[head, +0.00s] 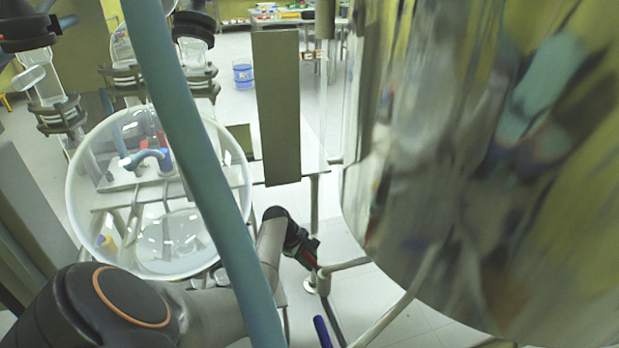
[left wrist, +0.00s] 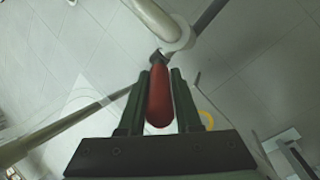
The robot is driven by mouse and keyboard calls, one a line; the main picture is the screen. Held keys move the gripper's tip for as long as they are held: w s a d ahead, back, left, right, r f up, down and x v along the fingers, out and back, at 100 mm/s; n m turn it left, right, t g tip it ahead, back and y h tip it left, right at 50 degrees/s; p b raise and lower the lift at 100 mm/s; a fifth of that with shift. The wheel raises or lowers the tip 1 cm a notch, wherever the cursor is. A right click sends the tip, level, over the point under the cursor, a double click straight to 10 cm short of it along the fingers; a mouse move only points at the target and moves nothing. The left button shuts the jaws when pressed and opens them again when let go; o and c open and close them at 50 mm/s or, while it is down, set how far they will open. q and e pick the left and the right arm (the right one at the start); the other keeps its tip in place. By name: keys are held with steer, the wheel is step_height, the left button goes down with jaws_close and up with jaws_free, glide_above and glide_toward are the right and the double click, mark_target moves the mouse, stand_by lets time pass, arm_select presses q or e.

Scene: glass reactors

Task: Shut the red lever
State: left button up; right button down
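The red lever (left wrist: 159,97) lies between the two dark green fingers of my left gripper (left wrist: 160,80) in the left wrist view. The lever's far end meets a pale round pipe fitting (left wrist: 178,36). In the head view my left gripper (head: 312,256) is low in the middle beside a pale pipe, with only a bit of red showing at its fingers. My right gripper is not in view.
A blue-handled part (head: 322,331) is below my gripper. Pale tiled floor shows below.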

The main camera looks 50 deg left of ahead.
arm_select(q)
steer(key=o, duration=0.4)
